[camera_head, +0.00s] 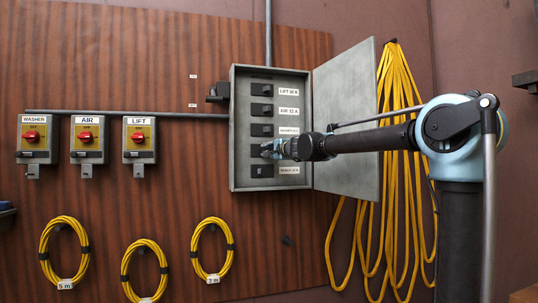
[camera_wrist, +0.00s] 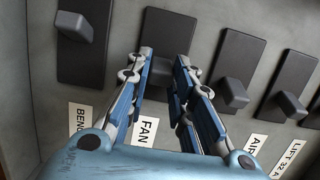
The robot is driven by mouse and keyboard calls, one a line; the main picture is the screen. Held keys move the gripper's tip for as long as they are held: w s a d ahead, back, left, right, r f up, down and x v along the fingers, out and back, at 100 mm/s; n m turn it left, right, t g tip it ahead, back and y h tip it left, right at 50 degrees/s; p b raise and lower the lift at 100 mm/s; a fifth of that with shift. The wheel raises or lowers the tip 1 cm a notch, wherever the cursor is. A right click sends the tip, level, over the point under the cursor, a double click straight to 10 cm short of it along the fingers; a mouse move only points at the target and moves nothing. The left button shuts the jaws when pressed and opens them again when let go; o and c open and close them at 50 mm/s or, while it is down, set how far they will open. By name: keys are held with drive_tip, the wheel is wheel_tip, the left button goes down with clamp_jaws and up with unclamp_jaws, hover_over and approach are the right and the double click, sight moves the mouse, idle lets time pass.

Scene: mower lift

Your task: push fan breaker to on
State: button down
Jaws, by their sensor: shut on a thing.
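The fan breaker (camera_wrist: 164,32) is a black plate on the grey panel, with the white FAN label (camera_wrist: 143,130) below it in the wrist view. My gripper (camera_wrist: 165,60) reaches over this plate with its blue fingers, one on each side of its lower part, shut on the breaker's lever.
The neighbouring bench breaker (camera_wrist: 85,45) has its lever at the plate's far end. The levers of the washer breaker (camera_wrist: 236,92) and the air breaker (camera_wrist: 290,104) sit at the label end. The box door (camera_head: 345,90) stands open at right, behind my arm. Yellow cables (camera_head: 395,90) hang beyond.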

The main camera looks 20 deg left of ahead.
drive_tip(key=shift+w+d+f+n+g+y, duration=0.1)
drive_tip(key=shift+w+d+n+g+y, duration=0.15)
drive_tip(key=shift+n+g+y, duration=0.3)
drive_tip(key=shift+w+d+f+n+g+y, duration=0.1)
drive_tip(key=shift+w+d+n+g+y, duration=0.1)
drive_tip(key=shift+n+g+y, duration=0.35)
drive_tip(key=c, duration=1.4)
unclamp_jaws()
drive_tip(key=shift+r, duration=0.1)
drive_tip(key=v, duration=1.2)
drive_tip(key=shift+w+d, duration=0.1)
